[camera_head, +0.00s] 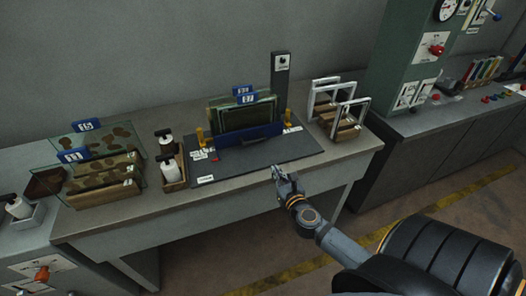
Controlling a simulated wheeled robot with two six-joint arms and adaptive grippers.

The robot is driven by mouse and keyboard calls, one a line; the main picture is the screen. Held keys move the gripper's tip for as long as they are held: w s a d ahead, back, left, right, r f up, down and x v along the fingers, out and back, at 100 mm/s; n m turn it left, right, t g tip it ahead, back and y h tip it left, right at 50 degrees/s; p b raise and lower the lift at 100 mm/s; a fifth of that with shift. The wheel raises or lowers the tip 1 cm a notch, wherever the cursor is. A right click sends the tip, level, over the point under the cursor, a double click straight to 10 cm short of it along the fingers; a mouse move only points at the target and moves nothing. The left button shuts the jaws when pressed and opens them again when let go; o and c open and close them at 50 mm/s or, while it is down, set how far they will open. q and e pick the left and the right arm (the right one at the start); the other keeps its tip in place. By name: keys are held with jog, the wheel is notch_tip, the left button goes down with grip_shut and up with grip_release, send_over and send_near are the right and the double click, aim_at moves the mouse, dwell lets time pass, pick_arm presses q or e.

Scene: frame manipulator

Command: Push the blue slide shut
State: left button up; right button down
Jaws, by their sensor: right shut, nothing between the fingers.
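The blue slide (246,137) is a low, wide bar with a dark handle at its middle. It lies across the front of the dark plates (246,117) on a dark base panel (265,159), between two yellow posts. My right gripper (279,174) is shut and empty, near the front edge of the panel. It is in front of the slide and a little to its right, apart from it. I cannot tell its exact height above the panel. My left gripper is not in view.
Framed stands (338,105) stand right of the panel. White bottles (167,166) in a wooden holder and glass plates in a wooden rack (101,180) stand to the left. A dark post (280,85) rises behind.

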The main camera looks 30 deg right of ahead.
jog(key=x, duration=0.4)
jog(key=p+x, duration=0.1)
jog(key=x, duration=0.4)
jog(key=r+x, duration=0.1)
jog(key=x, duration=0.3)
jog(key=shift+w+d+p, duration=0.1)
jog(key=shift+w+p, duration=0.2)
jog(key=shift+w, duration=0.15)
jog(key=shift+r, duration=0.1)
